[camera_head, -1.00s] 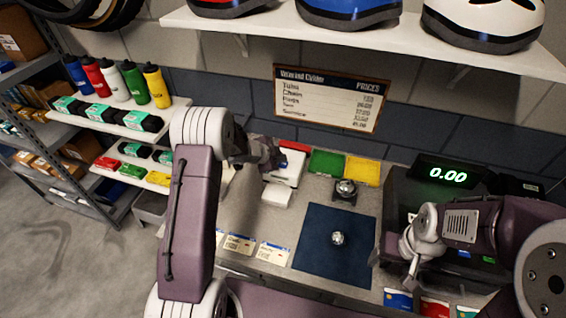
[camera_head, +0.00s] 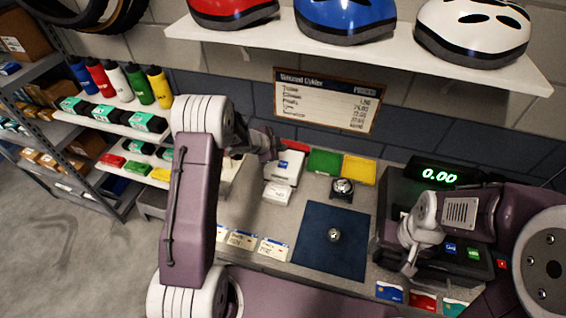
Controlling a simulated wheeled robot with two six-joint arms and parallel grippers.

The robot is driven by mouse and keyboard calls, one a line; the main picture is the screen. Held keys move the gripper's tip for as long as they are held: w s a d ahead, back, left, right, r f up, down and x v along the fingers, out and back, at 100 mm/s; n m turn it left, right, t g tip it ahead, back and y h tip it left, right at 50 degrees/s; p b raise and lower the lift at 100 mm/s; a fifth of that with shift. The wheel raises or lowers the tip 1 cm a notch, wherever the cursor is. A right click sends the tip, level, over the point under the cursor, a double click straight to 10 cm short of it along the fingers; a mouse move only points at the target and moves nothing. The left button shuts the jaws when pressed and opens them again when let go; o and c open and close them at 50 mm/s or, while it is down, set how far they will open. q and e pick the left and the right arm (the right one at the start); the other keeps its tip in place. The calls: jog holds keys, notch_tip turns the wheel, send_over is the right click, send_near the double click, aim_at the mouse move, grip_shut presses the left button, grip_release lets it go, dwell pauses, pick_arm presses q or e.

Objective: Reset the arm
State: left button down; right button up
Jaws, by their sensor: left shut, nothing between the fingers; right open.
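My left arm rises on the left of the bench and bends over it. Its gripper (camera_head: 270,146) is shut and empty, close to the white card machine (camera_head: 287,167) on the bench. My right gripper (camera_head: 409,265) is open and empty, hanging low in front of the black register (camera_head: 450,255), to the right of the dark blue mat (camera_head: 318,262). A small shiny metal piece (camera_head: 334,235) lies on the mat, apart from both grippers.
Red, green (camera_head: 324,162) and yellow (camera_head: 359,170) trays line the bench back, with a silver bell (camera_head: 343,187) in front. Cards (camera_head: 390,292) lie along the front edge. A shelf (camera_head: 360,57) with helmets overhangs. Bottles (camera_head: 137,83) stand on a rack at left.

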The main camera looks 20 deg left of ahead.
dwell(0.4)
pick_arm(q)
jog(key=shift+d+f, duration=0.1)
jog(key=shift+f, duration=0.05)
jog(key=d+r+t+b, duration=0.2)
jog(key=d+r+b, duration=0.25)
jog(key=b, duration=0.35)
jog(key=s+a+f+n+g+y+b, duration=0.1)
jog(key=s+f+n+g, duration=0.2)
jog(key=s, duration=0.7)
jog(key=s+a+f+n+g+y+b, duration=0.1)
jog(key=s+a+f+n+g, duration=0.1)
jog(key=s+n, duration=0.4)
jog(key=s+a+f+n+g+y+b, duration=0.1)
jog(key=s+f+n+g, duration=0.3)
jog(key=s, duration=1.1)
notch_tip(320, 180, down, 2)
jog(key=shift+s+a+f+n+y+b, duration=0.15)
jog(key=shift+s+n+y+b, duration=0.25)
jog(key=shift+n+b, duration=0.25)
